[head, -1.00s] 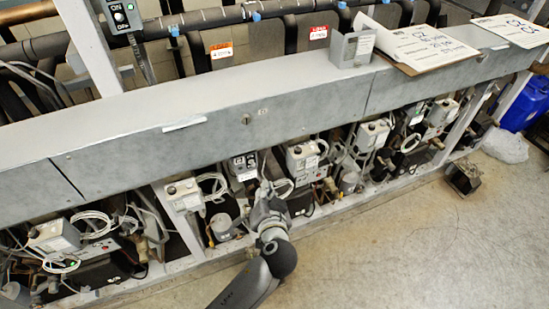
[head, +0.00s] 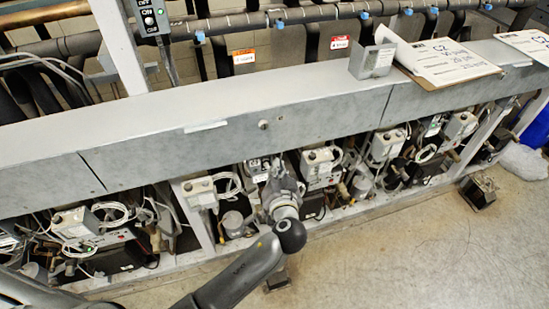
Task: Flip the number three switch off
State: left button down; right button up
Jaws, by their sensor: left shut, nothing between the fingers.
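A small switch box (head: 258,166) with a dark face sits in the lower rack, just under the grey beam. I cannot read its number or tell its switch positions. My left gripper (head: 277,175) is shut and empty, reaching into the rack at the box's lower right. It hides part of the box and what lies behind; whether it touches the box I cannot tell. My right gripper is not in view.
The long grey beam (head: 225,132) runs above the gripper. Control boxes (head: 199,190) with white cables stand on both sides. A clipboard (head: 450,62) and a grey metal bracket (head: 372,60) rest on the beam. The floor (head: 400,250) in front is mostly clear.

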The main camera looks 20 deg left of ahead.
aim_at(268, 167)
pick_arm(q)
jog(key=shift+p+x, duration=0.45)
jog(key=shift+x, duration=1.8)
jog(key=shift+f, duration=0.1)
